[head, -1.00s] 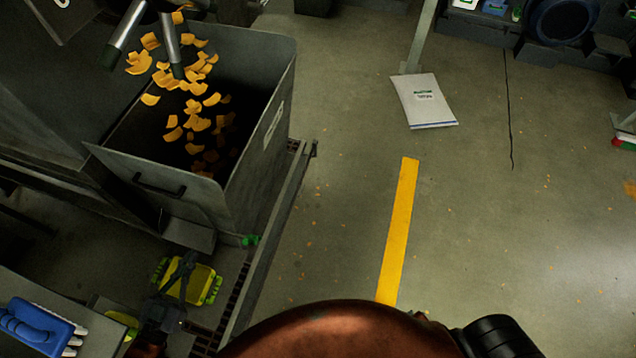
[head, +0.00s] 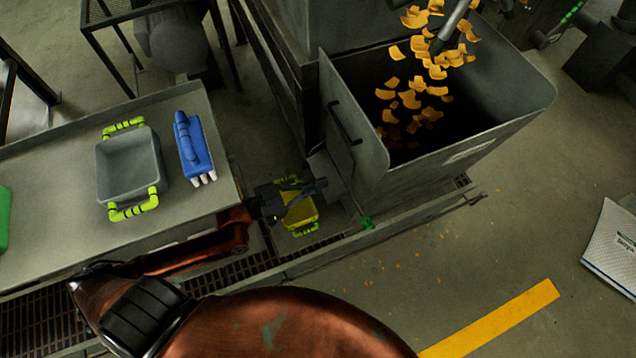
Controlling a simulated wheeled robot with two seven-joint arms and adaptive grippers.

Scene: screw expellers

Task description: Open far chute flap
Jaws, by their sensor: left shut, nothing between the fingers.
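A grey hopper (head: 410,190) with a dark bar handle on its side stands right of centre. A grey sloping plate (head: 327,172) sticks out low at its left side, like a chute. I cannot tell whether this is the far flap or whether it is open. A small green knob (head: 367,222) sits at the hopper's lower corner. My left gripper (head: 318,186) is shut and empty, its fingertips close to the sloping plate; contact cannot be told. It partly covers a yellow tray (head: 299,212) below. My right gripper is not in view.
Orange flakes (head: 415,100) fall into the hopper. A floor grating and metal rail run below. Open floor with a yellow stripe (head: 495,318) lies right.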

